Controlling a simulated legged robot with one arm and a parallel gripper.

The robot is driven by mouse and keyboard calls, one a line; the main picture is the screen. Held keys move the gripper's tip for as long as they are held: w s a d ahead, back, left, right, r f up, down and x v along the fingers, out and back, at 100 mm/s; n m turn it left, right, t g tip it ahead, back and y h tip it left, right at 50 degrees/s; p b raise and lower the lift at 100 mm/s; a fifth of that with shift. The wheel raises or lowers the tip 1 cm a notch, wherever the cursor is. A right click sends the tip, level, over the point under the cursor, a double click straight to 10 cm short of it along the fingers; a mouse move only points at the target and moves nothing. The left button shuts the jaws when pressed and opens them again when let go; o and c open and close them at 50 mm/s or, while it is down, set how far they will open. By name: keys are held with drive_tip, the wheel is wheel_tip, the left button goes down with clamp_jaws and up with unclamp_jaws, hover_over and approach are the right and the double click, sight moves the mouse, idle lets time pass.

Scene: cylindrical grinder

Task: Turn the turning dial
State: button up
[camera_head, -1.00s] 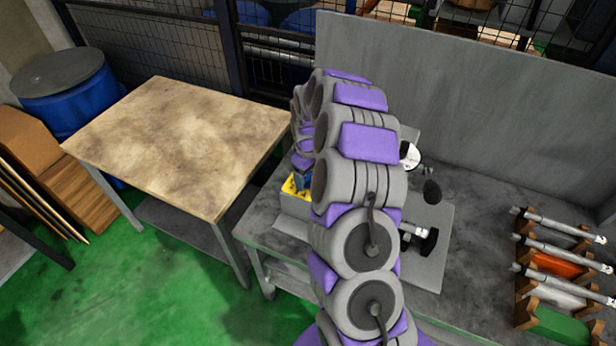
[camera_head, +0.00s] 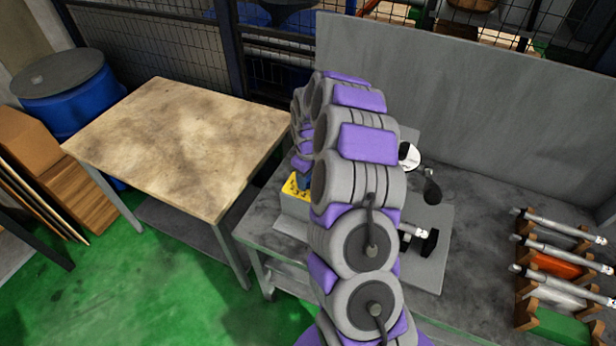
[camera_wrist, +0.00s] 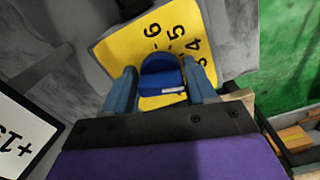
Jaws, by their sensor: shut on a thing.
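The turning dial (camera_wrist: 161,72) is a blue knob in front of a yellow plate (camera_wrist: 120,50) with black numbers, of which 4, 5 and 6 show in the wrist view. My gripper (camera_wrist: 160,85) has its two blue fingers on either side of the knob and is shut on it. A small white mark shows on the knob's near side. In the head view the yellow plate (camera_head: 296,187) shows on the grinder, left of my arm. My arm hides most of the grinder there.
The grinder stands on a grey bench (camera_head: 480,270) with a tall grey back panel (camera_head: 450,110). A rack of cylindrical parts (camera_head: 560,265) is at the right. A wooden-topped table (camera_head: 180,140) stands at the left. A white sign (camera_wrist: 20,140) shows in the wrist view.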

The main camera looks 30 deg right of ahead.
drive_tip(key=n+p, duration=0.1)
drive_tip(key=n, duration=0.1)
drive_tip(key=shift+r+n+p, duration=0.1)
drive_tip(key=shift+n+p, duration=0.2)
drive_tip(key=shift+n, duration=0.1)
drive_tip(key=shift+w+d+n+p, duration=0.15)
drive_tip(key=shift+n+p, duration=0.35)
drive_tip(key=shift+n, duration=1)
drive_tip(key=o, duration=1)
drive_tip(key=shift+c, duration=0.2)
wheel_tip(320, 180, up, 17)
drive_tip(key=p, duration=0.1)
drive_tip(key=shift+r, duration=0.1)
